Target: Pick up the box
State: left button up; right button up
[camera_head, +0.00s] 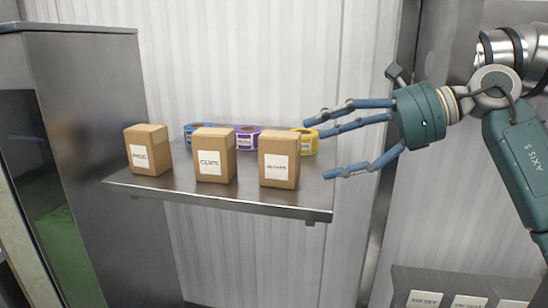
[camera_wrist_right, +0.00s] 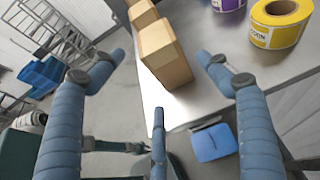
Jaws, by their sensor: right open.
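Three brown cardboard boxes stand upright in a row on a metal shelf (camera_head: 130,184). The left box (camera_head: 148,150) is labelled PADS and the middle box (camera_head: 214,155) seems to read CLIPS. The right box (camera_head: 279,160) has a label too small to read; it also shows in the right wrist view (camera_wrist_right: 164,55). My right gripper (camera_head: 318,147) is open and empty, its blue fingers spread just right of the right box. In the wrist view the box lies ahead between the fingers, apparently untouched. My left gripper is not in view.
Blue (camera_head: 191,130), purple (camera_head: 247,137) and yellow (camera_head: 308,143) label rolls sit behind the boxes. The yellow one is close to my fingers. A tall metal cabinet (camera_head: 85,100) stands left. Labelled bins (camera_head: 425,298) are at lower right. A ribbed wall backs the shelf.

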aim_at(298, 150)
jog(key=x, duration=0.2)
jog(key=shift+a, duration=0.4)
jog(key=shift+w+a+f+p, duration=0.3)
jog(key=shift+a+p, duration=0.15)
jog(key=shift+a, duration=0.15)
jog(key=x, duration=0.1)
jog(key=p+x, duration=0.1)
jog(key=x, duration=0.1)
jog(key=shift+s+a, duration=0.2)
jog(key=shift+a, duration=0.05)
jog(key=shift+w+a+f, duration=0.15)
jog(key=shift+a+f, duration=0.05)
jog(key=shift+a, duration=0.2)
jog(key=shift+d, duration=0.15)
jog(key=c, duration=0.8)
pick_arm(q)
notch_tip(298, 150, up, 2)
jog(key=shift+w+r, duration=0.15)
pick_arm(e)
jog(key=c, duration=0.3)
